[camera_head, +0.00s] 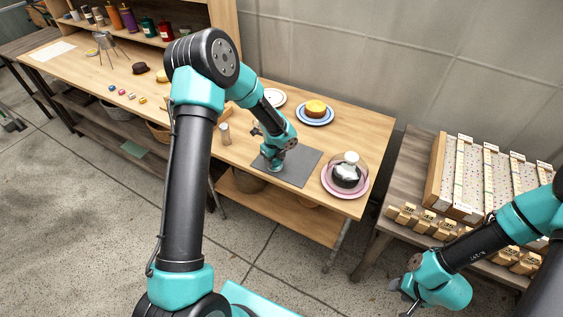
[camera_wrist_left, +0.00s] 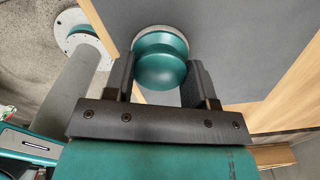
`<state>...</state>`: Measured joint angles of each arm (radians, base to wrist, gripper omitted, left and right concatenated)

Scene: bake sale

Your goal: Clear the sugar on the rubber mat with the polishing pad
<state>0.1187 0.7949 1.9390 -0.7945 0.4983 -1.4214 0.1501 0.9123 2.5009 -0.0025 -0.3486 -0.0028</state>
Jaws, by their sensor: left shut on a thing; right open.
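The grey rubber mat (camera_head: 301,171) lies on the wooden table near its front edge, and it also fills much of the left wrist view (camera_wrist_left: 258,40). My left gripper (camera_head: 272,164) is over the mat's left part. In the left wrist view my left gripper (camera_wrist_left: 161,85) is shut on the green knob of the polishing pad (camera_wrist_left: 160,60). The pad's pale rim shows beyond the knob, against the mat; whether it touches cannot be told. I cannot make out any sugar on the mat. My right gripper (camera_head: 407,298) is open and empty, away from the table at lower right.
A pink plate with a glass-domed cake (camera_head: 346,174) stands right of the mat. A blue-rimmed plate (camera_head: 314,116) with a yellow cake and a white plate (camera_head: 274,97) stand behind. A small shaker (camera_head: 225,134) stands at left. A side table holds a card rack (camera_head: 437,168).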

